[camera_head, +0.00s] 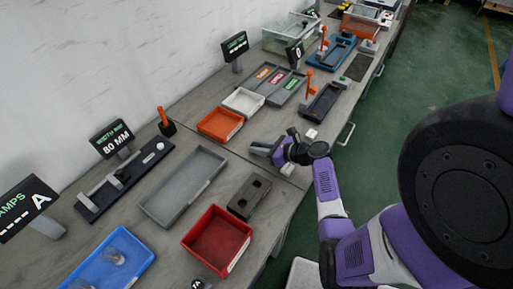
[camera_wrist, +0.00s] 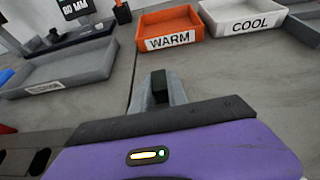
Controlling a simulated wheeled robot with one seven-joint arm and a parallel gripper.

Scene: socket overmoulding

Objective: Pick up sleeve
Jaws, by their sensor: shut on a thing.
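My gripper (camera_head: 257,148) is low over the grey bench, near its front edge, right of the orange tray. In the wrist view my gripper (camera_wrist: 160,91) shows its grey fingers closed around a small dark piece (camera_wrist: 160,86), which appears to be the sleeve. Only a dark end of that piece shows; the rest is hidden by the fingers and the purple gripper body. In the head view the piece is too small to make out. I cannot tell whether it touches the bench.
An orange WARM tray (camera_head: 220,124) and a white COOL tray (camera_head: 243,101) stand behind my gripper. A grey tray (camera_head: 150,207), a dark block with holes (camera_head: 236,206) and a red bin (camera_head: 218,240) lie to the left. Bare bench surrounds the fingers.

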